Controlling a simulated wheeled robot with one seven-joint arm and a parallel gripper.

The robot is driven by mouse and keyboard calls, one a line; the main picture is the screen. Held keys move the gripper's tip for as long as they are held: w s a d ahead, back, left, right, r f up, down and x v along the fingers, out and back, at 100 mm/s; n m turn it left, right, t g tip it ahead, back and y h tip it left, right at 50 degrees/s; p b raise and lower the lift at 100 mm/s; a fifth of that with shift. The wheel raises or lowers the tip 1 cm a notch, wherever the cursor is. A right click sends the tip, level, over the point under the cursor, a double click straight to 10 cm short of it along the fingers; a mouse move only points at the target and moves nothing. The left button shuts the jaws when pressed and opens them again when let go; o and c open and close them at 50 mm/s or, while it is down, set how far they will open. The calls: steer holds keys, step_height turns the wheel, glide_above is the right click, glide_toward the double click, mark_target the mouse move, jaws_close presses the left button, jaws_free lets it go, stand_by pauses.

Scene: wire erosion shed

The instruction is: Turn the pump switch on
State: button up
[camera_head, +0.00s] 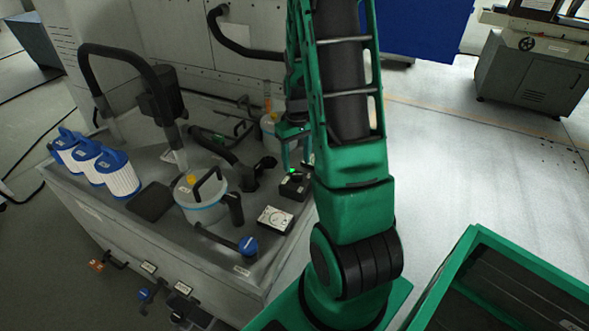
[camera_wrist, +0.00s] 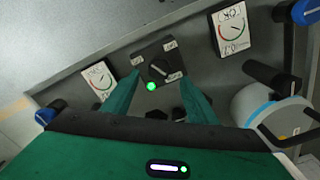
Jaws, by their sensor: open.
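The pump switch is a small dark box with a round black knob (camera_wrist: 159,68), small white labels too blurred to read, and a lit green lamp (camera_wrist: 151,87). In the head view the switch box (camera_head: 294,187) sits on the grey tank top beside my arm, its green lamp showing. My gripper (camera_wrist: 160,82) is open, its two green fingers apart on either side of the lower part of the switch box. Whether they touch the box or knob is unclear. In the head view my gripper (camera_head: 294,157) is just above and behind the box, partly hidden by my arm.
A white-faced gauge (camera_head: 275,220) lies in front of the switch, and another gauge (camera_wrist: 232,31) shows in the wrist view. A lidded white canister (camera_head: 203,200), a blue-knobbed valve (camera_head: 248,245) and black hoses crowd the tank top. Blue-and-white filters (camera_head: 116,174) stand at the left.

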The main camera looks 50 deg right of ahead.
mark_target(296, 174)
steer(key=shift+r, duration=2.75)
steer(key=shift+r, duration=0.1)
steer(key=s+a+r+m, duration=0.2)
steer(key=s+a+r, duration=0.4)
steer(key=s, duration=0.4)
steer(key=s+a+r+m, duration=0.1)
steer(key=s+a+r, duration=0.5)
steer(key=s, duration=0.5)
steer(key=shift+a+r+m, duration=0.15)
steer(key=shift+a+m, duration=0.25)
steer(key=shift+a, duration=0.3)
